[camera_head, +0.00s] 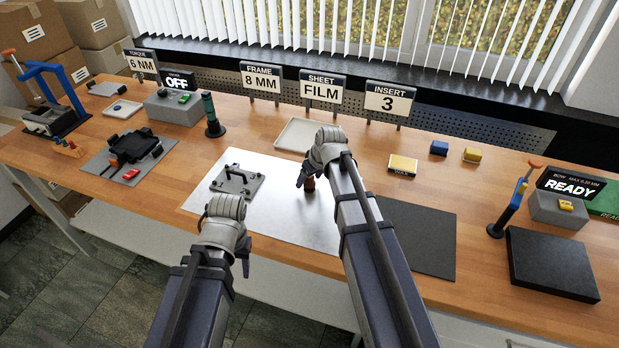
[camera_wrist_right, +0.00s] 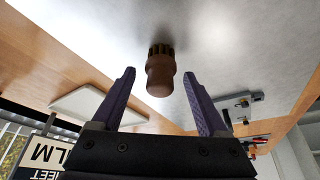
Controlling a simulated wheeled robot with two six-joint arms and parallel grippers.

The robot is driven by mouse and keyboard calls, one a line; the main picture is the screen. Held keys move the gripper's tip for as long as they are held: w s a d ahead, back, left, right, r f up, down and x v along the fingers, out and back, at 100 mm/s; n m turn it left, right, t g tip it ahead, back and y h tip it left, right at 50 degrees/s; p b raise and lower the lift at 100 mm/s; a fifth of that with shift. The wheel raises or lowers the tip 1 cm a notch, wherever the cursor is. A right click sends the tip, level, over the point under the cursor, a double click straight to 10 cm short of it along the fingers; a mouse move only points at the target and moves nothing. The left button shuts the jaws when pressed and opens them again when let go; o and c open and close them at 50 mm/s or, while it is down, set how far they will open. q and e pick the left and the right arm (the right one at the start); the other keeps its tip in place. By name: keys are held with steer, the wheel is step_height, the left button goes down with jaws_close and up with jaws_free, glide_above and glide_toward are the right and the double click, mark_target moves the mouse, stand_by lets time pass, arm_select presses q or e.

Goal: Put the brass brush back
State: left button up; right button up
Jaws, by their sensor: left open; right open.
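The brass brush (camera_head: 309,185) stands on the bare metal sheet (camera_head: 262,215) in the middle of the table. In the right wrist view the brush (camera_wrist_right: 160,75) shows a brown rounded handle and a ring of brass bristles against the sheet. My right gripper (camera_head: 308,174) is over the brush. Its two purple fingers are open, one on each side of the handle in the wrist view, with gaps showing on both sides. My left gripper (camera_head: 226,232) is in front of the sheet's near edge, away from the brush; its fingers are mostly hidden by its wrist.
A dark fixture plate with a handle (camera_head: 237,182) lies left of the brush. An empty pale tray (camera_head: 297,136) lies behind, near the signs (camera_head: 323,90). A dark mat (camera_head: 418,238) is to the right, partly behind my right arm. A yellow block (camera_head: 402,163) lies beyond it.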

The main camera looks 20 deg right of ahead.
steer(key=p+v, duration=1)
steer(key=v, duration=0.2)
arm_select(q)
step_height(320, 180, up, 11)
steer(key=shift+f, duration=0.2)
arm_select(e)
steer(key=s+a+f+g+h, duration=0.1)
steer(key=s+a+g, duration=0.1)
steer(key=s+a, duration=0.5)
steer(key=s+a+f+g+h, duration=0.1)
steer(key=s+a+g+h, duration=0.1)
steer(key=s+a, duration=0.6)
steer(key=s, duration=0.4)
steer(key=shift+s+g, duration=0.2)
steer(key=shift+g, duration=0.2)
steer(key=shift+s, duration=0.1)
